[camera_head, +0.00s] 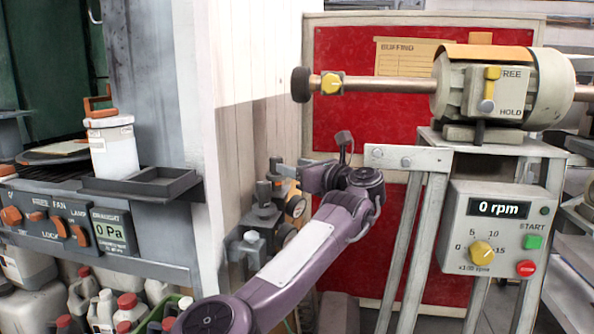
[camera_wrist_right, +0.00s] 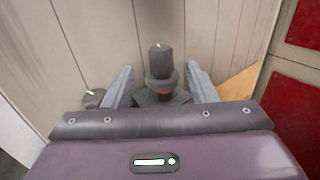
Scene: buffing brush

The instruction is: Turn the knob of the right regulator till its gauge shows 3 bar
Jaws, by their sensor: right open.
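Regulators with dark knobs stand against the pale plank wall left of the red board. In the right wrist view a dark upright knob (camera_wrist_right: 160,62) with a white mark on top stands between the fingers of my right gripper (camera_wrist_right: 161,86). The fingers are apart on both sides of it, with visible gaps. A second dark knob (camera_wrist_right: 93,97) is lower left. In the head view my right gripper (camera_head: 312,178) is beside the regulators, partly covering them. My left gripper is out of view.
A buffing motor (camera_head: 500,85) on a grey stand and a control box (camera_head: 495,240) reading 0 rpm are at right. At left are a draught panel (camera_head: 112,232) reading 0 Pa, a white canister (camera_head: 112,150) and several bottles below. The red board (camera_head: 370,95) stands behind.

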